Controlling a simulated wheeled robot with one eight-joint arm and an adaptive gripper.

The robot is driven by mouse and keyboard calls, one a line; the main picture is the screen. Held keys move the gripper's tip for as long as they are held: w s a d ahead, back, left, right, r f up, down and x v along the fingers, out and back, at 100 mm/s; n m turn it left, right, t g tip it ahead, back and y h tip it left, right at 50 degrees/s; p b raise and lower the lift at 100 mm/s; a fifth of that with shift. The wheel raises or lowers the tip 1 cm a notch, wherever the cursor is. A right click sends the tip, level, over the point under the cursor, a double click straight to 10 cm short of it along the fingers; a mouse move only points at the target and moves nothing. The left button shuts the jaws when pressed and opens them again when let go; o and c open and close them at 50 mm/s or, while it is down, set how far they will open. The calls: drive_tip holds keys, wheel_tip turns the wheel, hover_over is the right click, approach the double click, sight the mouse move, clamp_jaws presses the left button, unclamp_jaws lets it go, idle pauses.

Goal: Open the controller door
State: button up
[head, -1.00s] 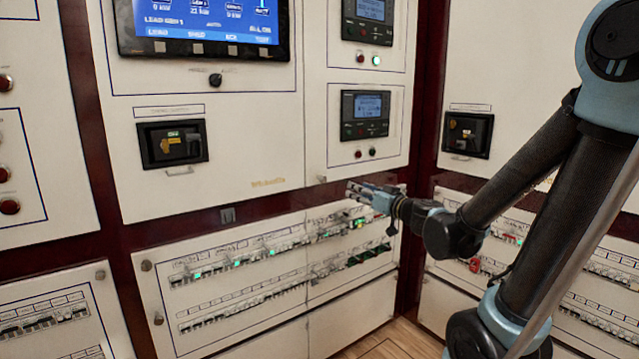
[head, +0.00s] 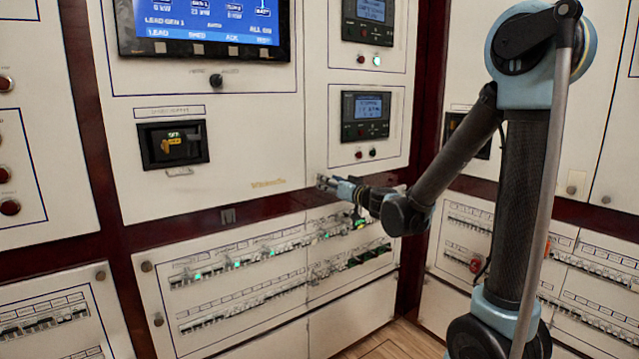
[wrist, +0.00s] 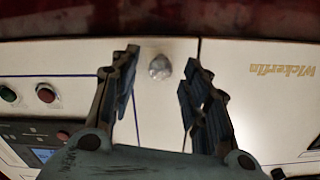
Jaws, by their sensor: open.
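The controller door (head: 345,83) is a white panel carrying a small controller with a screen (head: 366,116), right of the big display panel in the head view. It looks shut, flush with its neighbour. In the wrist view the door (wrist: 75,58) shows upside down, with a round silver knob (wrist: 160,67) near its edge. My gripper (head: 322,182) is at the door's lower left corner in the head view and hides the knob there. In the wrist view my gripper (wrist: 161,75) is open, its fingers on either side of the knob. Whether they touch it, I cannot tell.
A dark horizontal strip (head: 290,205) runs below the door. Under it are breaker rows (head: 240,265) on a white panel. The big display (head: 205,28) is at upper left. A black switch (head: 172,144) with a handle sits below it. Wooden floor (head: 385,340) shows at the bottom.

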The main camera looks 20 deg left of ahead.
drive_tip(key=shift+x, duration=1.9)
drive_tip(key=shift+d, duration=0.1)
clamp_jaws()
